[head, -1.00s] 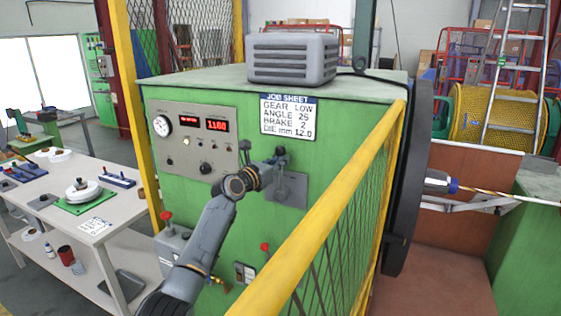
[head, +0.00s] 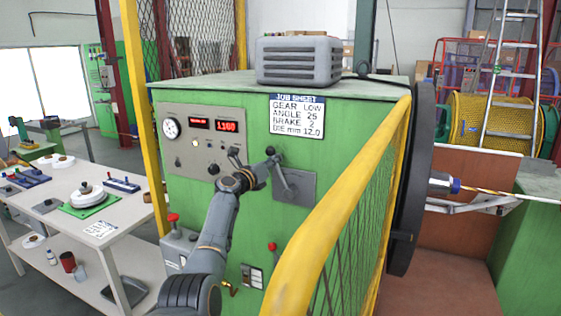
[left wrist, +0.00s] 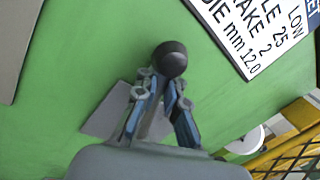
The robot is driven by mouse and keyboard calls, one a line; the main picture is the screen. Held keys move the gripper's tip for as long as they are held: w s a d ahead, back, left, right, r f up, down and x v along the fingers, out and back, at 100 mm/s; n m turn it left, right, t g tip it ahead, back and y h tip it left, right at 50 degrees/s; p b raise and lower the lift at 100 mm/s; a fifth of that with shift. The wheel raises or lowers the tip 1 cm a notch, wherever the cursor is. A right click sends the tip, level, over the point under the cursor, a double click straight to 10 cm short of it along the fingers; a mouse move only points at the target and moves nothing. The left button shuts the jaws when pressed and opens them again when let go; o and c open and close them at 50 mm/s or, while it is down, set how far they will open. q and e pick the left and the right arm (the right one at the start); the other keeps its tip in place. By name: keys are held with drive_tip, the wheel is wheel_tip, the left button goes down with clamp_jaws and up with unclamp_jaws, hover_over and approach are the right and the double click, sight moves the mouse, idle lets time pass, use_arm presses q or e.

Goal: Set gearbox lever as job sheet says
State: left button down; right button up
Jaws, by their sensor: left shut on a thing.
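The gearbox lever, with a black knob (head: 270,150), rises from a grey plate (head: 302,183) on the green machine front and leans left. My left gripper (head: 264,166) is at the lever just below the knob. In the left wrist view its fingers (left wrist: 156,100) are shut around the lever's shaft, with the knob (left wrist: 170,59) standing beyond the tips. The job sheet (head: 297,116) above reads GEAR LOW, ANGLE 25, BRAKE 2, DIE mm 12.0. No gear marks are readable on the plate. My right gripper is out of view.
A control panel (head: 190,150) with a gauge and red displays is left of the lever. A yellow guard rail (head: 345,207) with mesh runs close on the right. Red-knobbed levers (head: 173,217) (head: 272,246) are lower down. A workbench (head: 130,205) stands at left.

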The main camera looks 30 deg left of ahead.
use_arm(q)
drive_tip(key=shift+a+f+n, duration=0.45)
drive_tip(key=shift+f+n, duration=0.15)
drive_tip(key=shift+f, duration=0.1)
drive_tip(key=c, duration=1.5)
unclamp_jaws()
drive_tip(key=shift+s, duration=0.15)
drive_tip(key=shift+o, duration=0.3)
drive_tip(key=shift+s+a+r, duration=0.15)
drive_tip(key=shift+a+r, duration=0.05)
drive_tip(key=shift+r, duration=0.05)
